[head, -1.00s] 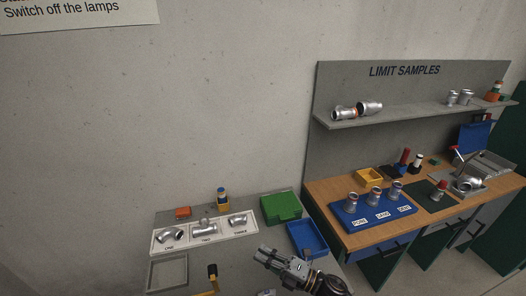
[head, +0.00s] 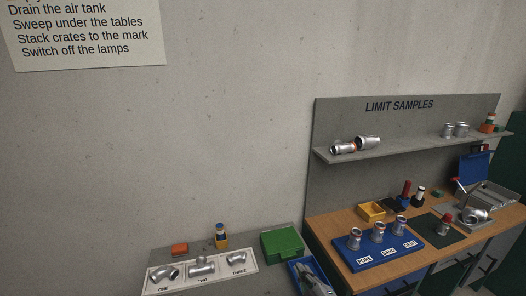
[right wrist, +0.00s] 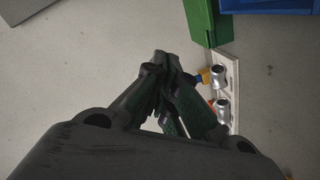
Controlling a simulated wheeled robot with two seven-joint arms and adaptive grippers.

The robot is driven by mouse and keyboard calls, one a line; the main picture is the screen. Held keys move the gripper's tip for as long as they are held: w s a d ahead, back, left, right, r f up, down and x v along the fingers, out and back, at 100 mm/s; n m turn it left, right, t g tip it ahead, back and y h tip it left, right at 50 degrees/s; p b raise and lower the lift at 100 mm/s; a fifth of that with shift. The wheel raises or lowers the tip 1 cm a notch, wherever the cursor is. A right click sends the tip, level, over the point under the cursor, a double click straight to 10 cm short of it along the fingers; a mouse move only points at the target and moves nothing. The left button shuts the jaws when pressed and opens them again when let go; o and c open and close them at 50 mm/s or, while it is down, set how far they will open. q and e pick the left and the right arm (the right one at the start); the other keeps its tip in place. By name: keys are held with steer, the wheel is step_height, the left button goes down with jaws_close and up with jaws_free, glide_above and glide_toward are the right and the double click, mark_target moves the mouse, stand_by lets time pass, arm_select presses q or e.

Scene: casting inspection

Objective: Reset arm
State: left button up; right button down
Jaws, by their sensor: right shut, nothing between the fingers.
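That view shows bare grey floor or surface around the fingertips. The white board with pipe fittings (right wrist: 234,72) lies right of the fingers there. My left gripper is in neither current view.
In the head view, the white board (head: 188,282) bears three fittings. At right, a wooden bench (head: 340,278) holds a blue sample stand (head: 352,259), below a shelf (head: 400,147).

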steer(key=s+d+f+m+g+h, duration=0.55)
steer(key=s+d+m+g, duration=0.35)
steer(key=s, duration=0.3)
steer(key=s+f+m+g+y, duration=0.1)
steer(key=s+m+g, duration=0.25)
steer(key=s, duration=0.75)
step_height(320, 180, down, 32)
steer(key=s+g, duration=0.2)
steer(key=s+d+f, duration=0.2)
steer(key=s+f, duration=0.8)
steer(key=s, duration=0.1)
steer(key=s+d+f+n, duration=0.1)
steer(key=s+d+f, duration=0.1)
steer(key=s+f, duration=0.8)
steer(key=shift+s+d+f+g, duration=0.2)
steer(key=shift+s+f+g, duration=0.15)
steer(key=shift+s, duration=0.4)
